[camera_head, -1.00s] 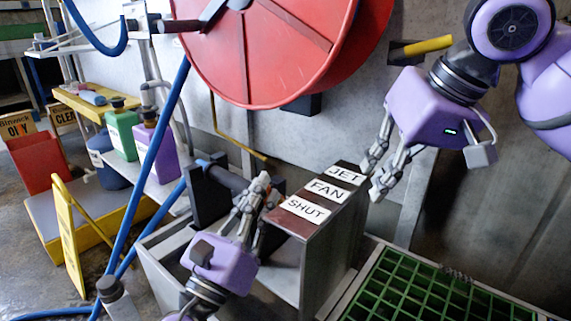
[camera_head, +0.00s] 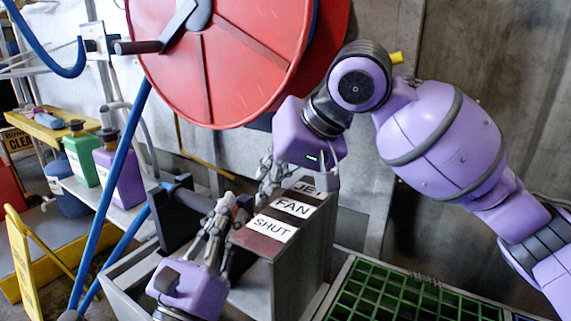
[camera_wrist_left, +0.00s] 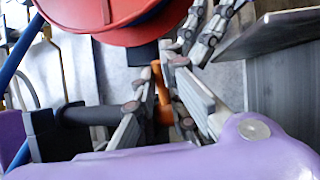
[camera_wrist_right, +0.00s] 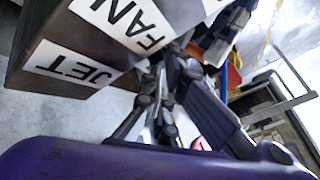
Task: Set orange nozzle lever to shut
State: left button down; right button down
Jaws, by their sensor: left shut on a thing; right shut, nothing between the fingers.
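The orange nozzle lever (camera_wrist_left: 162,90) shows in the left wrist view, between the fingers of my left gripper (camera_wrist_left: 165,85). In the head view my left gripper (camera_head: 222,215) is left of the labelled box, shut on the lever, which is mostly hidden there. The box carries the labels SHUT (camera_head: 270,228), FAN (camera_head: 293,206) and JET (camera_head: 304,187), from near to far. My right gripper (camera_head: 272,175) is shut and empty behind the box's left side, by the JET end. In the right wrist view its fingers (camera_wrist_right: 165,95) are below the FAN and JET labels.
A red hose reel (camera_head: 230,60) hangs on the wall above. A blue hose (camera_head: 112,195) runs down at the left. A green grate (camera_head: 390,295) lies to the right of the box. Green and purple bottles (camera_head: 120,178) stand on a shelf at the left.

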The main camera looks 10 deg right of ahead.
aim_at(252, 217)
jog(key=shift+w+a+f, duration=0.1)
jog(key=shift+w+a, duration=0.1)
jog(key=shift+a, duration=0.6)
jog(key=shift+w+a+f, duration=0.1)
jog(key=shift+w+a, duration=0.05)
jog(key=shift+a, duration=0.6)
jog(key=shift+s+a+f, duration=0.1)
jog(key=shift+a, duration=0.45)
pick_arm(q)
jog(key=c, duration=1.8)
grip_release()
jog(key=shift+s+f, duration=0.1)
